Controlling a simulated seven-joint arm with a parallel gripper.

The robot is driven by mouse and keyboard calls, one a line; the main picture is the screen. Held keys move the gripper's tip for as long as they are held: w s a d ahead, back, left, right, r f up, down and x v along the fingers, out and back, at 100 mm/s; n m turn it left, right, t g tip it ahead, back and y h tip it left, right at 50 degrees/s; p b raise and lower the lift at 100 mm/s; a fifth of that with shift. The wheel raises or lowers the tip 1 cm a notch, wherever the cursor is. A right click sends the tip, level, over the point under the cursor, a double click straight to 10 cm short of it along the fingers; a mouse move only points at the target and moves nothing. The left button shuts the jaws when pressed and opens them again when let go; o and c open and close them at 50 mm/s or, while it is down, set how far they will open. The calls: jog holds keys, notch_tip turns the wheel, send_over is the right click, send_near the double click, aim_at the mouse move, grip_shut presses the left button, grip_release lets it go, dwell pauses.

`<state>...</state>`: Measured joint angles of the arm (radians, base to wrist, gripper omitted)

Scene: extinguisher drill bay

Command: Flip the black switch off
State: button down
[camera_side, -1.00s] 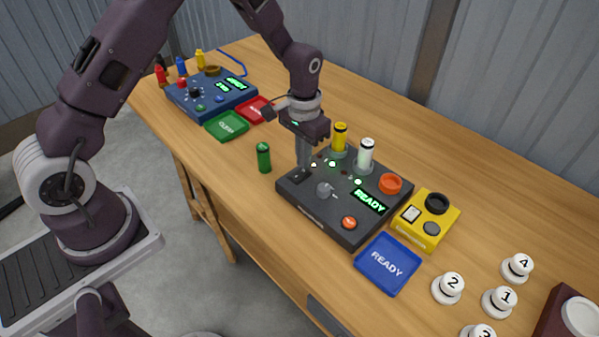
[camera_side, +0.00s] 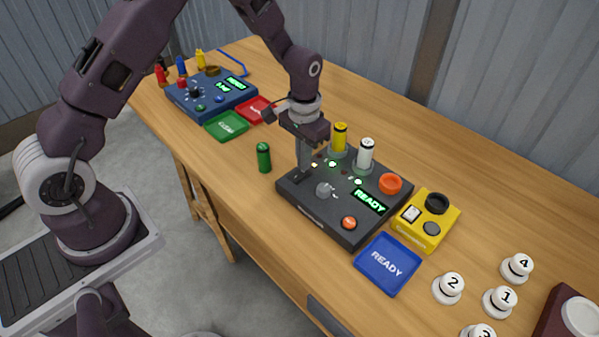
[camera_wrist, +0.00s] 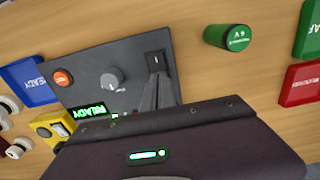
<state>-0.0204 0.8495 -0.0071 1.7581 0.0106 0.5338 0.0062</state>
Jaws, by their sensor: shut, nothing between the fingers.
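The black switch (camera_wrist: 154,60) is a small rocker with a light mark, at a corner of the dark control panel (camera_wrist: 125,58). In the side view the panel (camera_side: 318,222) lies on the bench, and the fingers partly cover the switch corner. My gripper (camera_side: 302,176) points down with its fingers shut and empty. Its fingertips are at the switch in the side view. In the wrist view the fingertips (camera_wrist: 156,76) are right beside the switch's edge. I cannot tell whether they touch it or which way the rocker is tipped.
The panel has a grey knob (camera_side: 325,189), an orange button (camera_side: 348,223), a lit READY display (camera_side: 370,202) and yellow (camera_side: 340,138) and white (camera_side: 366,152) cylinders. A green battery (camera_side: 264,158) stands left of it. A yellow box (camera_side: 425,222) stands to the right.

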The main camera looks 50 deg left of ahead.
jog(key=shift+f, duration=0.6)
jog(key=shift+r, duration=3.5)
notch_tip(320, 180, up, 9)
jog(key=t, duration=0.1)
send_over(294, 179)
jog(key=s+r+t, duration=0.2)
jog(key=s+r, duration=0.7)
jog(key=r, duration=0.1)
jog(key=s+r+t, duration=0.2)
jog(key=s, duration=1.3)
jog(key=shift+d+t, duration=0.2)
jog(key=shift+t, duration=0.1)
